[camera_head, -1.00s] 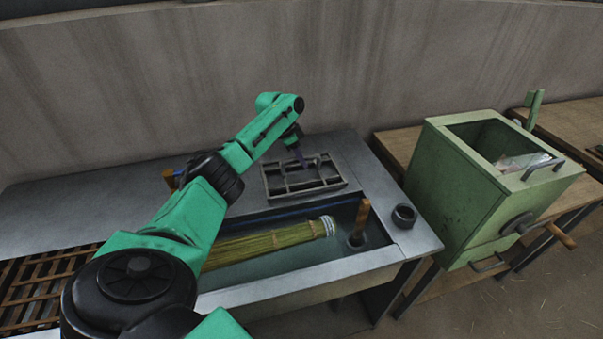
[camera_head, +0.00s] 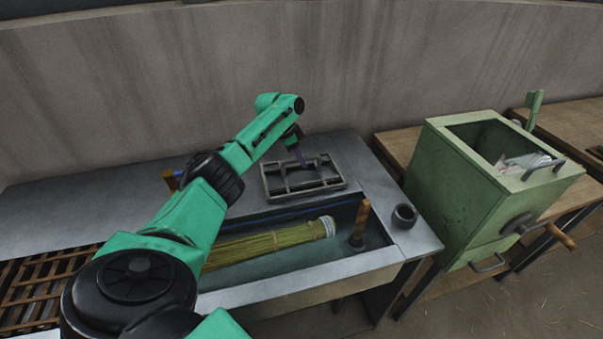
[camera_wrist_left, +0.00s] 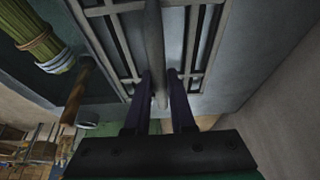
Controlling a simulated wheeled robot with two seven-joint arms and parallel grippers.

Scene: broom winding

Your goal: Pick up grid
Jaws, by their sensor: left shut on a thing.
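The grid (camera_head: 330,184) is a grey rectangular metal frame with bars. It is on the metal bench top behind the sunken basin in the head view. In the left wrist view the grid (camera_wrist_left: 205,45) fills the upper middle. My left gripper (camera_head: 303,162) reaches it from above. In the left wrist view the two dark fingers (camera_wrist_left: 160,90) stand on both sides of the grid's central bar, shut on it. Whether the grid is lifted clear of the bench is hard to tell. My right gripper is not in view.
A straw broom bundle (camera_head: 265,244) lies in the basin (camera_head: 300,282) in front of the grid, beside an upright wooden handle (camera_head: 361,218). A small dark cup (camera_head: 404,215) stands on the right bench edge. A green box machine (camera_head: 455,185) stands further right.

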